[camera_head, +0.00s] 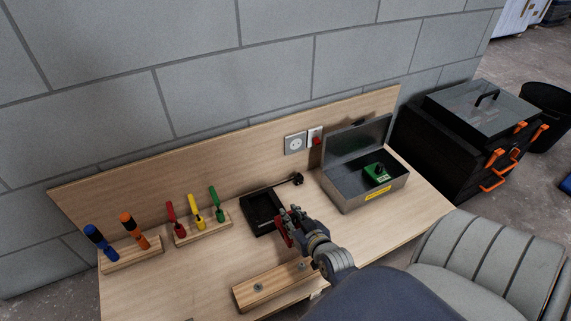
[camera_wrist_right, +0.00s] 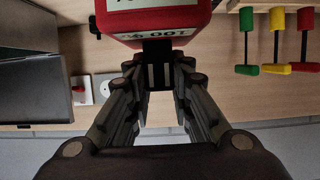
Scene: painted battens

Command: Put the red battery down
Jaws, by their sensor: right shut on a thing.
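My right gripper (camera_head: 291,221) is shut on the red battery (camera_head: 282,236), which is mostly hidden behind the gripper in the head view. In the right wrist view the red battery (camera_wrist_right: 155,22) shows large at the top, with white labels, between the fingertips of my right gripper (camera_wrist_right: 160,75). The gripper is beside the right edge of a black charger-like tray (camera_head: 262,223) on the bench. I cannot tell whether the battery touches the bench or the tray. My left gripper is not in view.
An open metal box (camera_head: 352,198) with a green battery (camera_head: 377,172) inside stands to the right. Racks of coloured-handle tools stand left. A wooden batten (camera_head: 262,287) lies in front. A socket (camera_head: 295,144) and red switch (camera_head: 317,140) are on the backboard. The bench's front left is clear.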

